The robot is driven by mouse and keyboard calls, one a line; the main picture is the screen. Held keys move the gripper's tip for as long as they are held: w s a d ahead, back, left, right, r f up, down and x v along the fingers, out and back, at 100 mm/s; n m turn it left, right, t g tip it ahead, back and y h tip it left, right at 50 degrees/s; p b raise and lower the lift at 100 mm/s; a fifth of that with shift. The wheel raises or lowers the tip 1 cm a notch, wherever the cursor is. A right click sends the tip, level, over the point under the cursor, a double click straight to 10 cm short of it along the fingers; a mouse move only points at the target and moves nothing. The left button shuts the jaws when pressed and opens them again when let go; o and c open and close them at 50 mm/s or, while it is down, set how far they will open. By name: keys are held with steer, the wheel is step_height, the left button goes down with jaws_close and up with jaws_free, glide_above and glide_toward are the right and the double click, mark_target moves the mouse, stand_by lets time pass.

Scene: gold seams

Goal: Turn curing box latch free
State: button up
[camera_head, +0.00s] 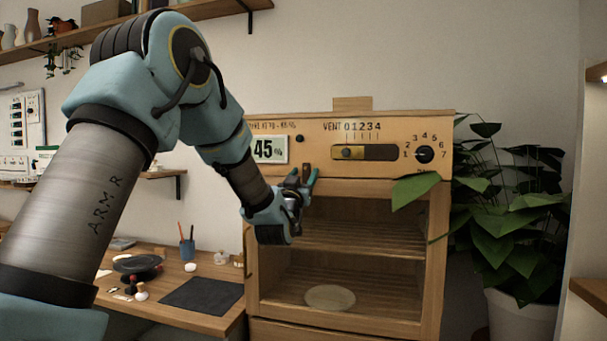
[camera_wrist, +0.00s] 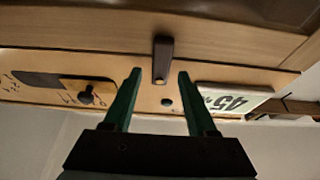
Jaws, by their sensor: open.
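The curing box (camera_head: 440,122) is a wooden cabinet with a control panel above a framed front. In the head view the latch (camera_head: 306,174) stands roughly upright and is partly hidden by my gripper (camera_head: 303,181). My gripper is open in the wrist view (camera_wrist: 159,75), one green finger on each side of the latch's pivot end, with gaps on both sides.
The panel holds a display reading 45 (camera_head: 269,149), a vent slider (camera_head: 366,152) and a numbered knob (camera_head: 424,154). A pale disc (camera_head: 330,297) lies inside the box. A leafy plant (camera_head: 500,215) crowds the right side. A desk (camera_head: 215,323) with small items is at left.

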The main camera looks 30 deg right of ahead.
jaws_close()
stand_by(0.3)
